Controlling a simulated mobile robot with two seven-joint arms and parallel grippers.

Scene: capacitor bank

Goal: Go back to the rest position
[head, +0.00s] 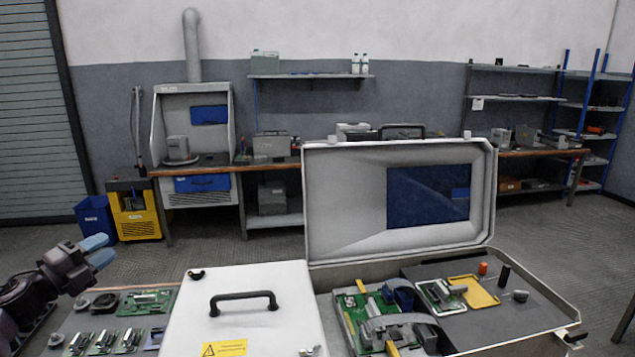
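My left gripper (99,250) is at the left edge, above the left end of the work surface. Its two blue fingertips point right with a narrow gap between them, and nothing shows in them. My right gripper is not in view. The open case (445,257) stands at the front right with its lid (345,200) upright. Inside it are a green circuit board (350,305) with a grey ribbon cable, a small module (440,297) and a yellow frame (480,291).
A white panel (245,325) with a black handle and a yellow warning label lies left of the case. Several green boards (145,302) lie further left. Benches, a blue bin (95,218) and shelves stand along the back wall, with open floor in front.

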